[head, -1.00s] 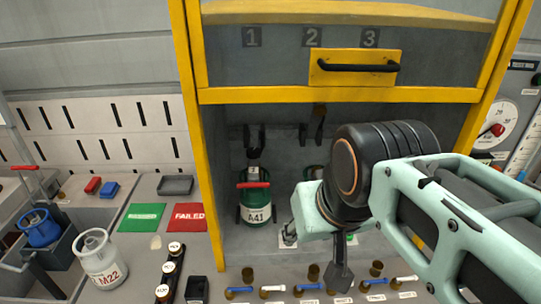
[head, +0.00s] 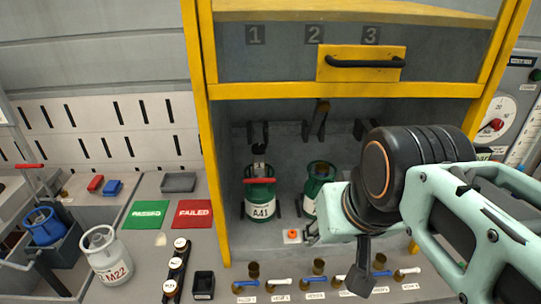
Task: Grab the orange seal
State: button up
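A small orange piece (head: 292,233), which looks like the orange seal, sits on a white square on the grey counter, inside the front opening of the yellow-framed cabinet. My gripper (head: 311,233) is just to the right of it, low over the counter and pointing left. Its fingers are small and partly hidden by the teal gripper body, so I cannot tell whether they are open or shut. I see no contact between the gripper and the orange piece.
A green cylinder marked A41 (head: 260,192) and another green cylinder (head: 320,180) stand behind in the cabinet (head: 213,190). Several small valves (head: 253,270) line the counter front. A white cylinder (head: 105,256) and the green PASSED (head: 146,214) and red FAILED (head: 192,213) pads are left.

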aim_at(292, 234)
jog(key=i+j+z, duration=0.1)
jog(key=j+z, duration=0.2)
jog(key=j, duration=0.3)
jog(key=j+z, duration=0.15)
jog(key=j, duration=0.4)
jog(key=k+j+z, duration=0.2)
jog(key=j, duration=0.3)
jog(key=k+j, duration=0.1)
jog(key=j, duration=0.6)
jog(key=i+l+z, duration=0.1)
jog(key=l, duration=0.4)
